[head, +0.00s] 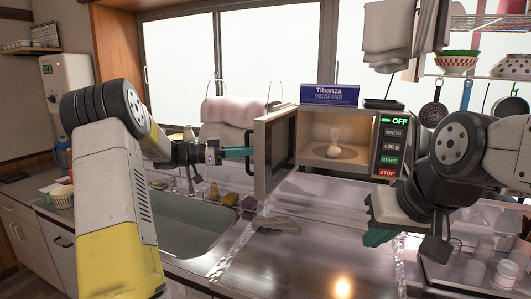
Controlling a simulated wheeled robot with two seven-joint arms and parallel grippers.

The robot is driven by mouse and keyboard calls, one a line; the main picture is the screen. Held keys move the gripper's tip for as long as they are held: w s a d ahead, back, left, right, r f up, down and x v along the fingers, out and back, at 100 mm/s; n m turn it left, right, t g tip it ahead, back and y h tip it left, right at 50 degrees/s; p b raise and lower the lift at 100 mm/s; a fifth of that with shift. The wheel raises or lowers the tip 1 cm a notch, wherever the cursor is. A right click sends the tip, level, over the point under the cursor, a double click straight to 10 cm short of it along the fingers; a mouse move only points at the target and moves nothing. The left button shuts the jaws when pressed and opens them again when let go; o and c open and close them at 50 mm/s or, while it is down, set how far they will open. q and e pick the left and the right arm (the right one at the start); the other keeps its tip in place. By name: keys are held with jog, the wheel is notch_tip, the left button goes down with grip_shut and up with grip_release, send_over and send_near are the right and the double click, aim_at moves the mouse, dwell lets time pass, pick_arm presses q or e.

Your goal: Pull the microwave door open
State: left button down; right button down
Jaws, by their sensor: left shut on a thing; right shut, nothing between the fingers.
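The microwave (345,122) stands on the counter, with its control panel on the right and the display reading OFF. Its door (262,158) is swung open on the left side, so the lit inside and a small pale object (334,151) on the round plate show. My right gripper (378,238) is shut and empty, low over the counter in front of the microwave's right side.
A sink (185,225) lies left of the door. A blue box (330,94) sits on top of the microwave.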

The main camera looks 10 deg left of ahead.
pick_arm(q)
jog(key=shift+w+a+r+m+g, duration=0.15)
jog(key=shift+w+a+m+g, duration=0.15)
jog(key=shift+w+a+g, duration=0.2)
jog(key=c, duration=1.4)
grip_release()
jog(key=shift+w+d, duration=0.1)
jog(key=shift+c, duration=0.2)
jog(key=v, duration=0.8)
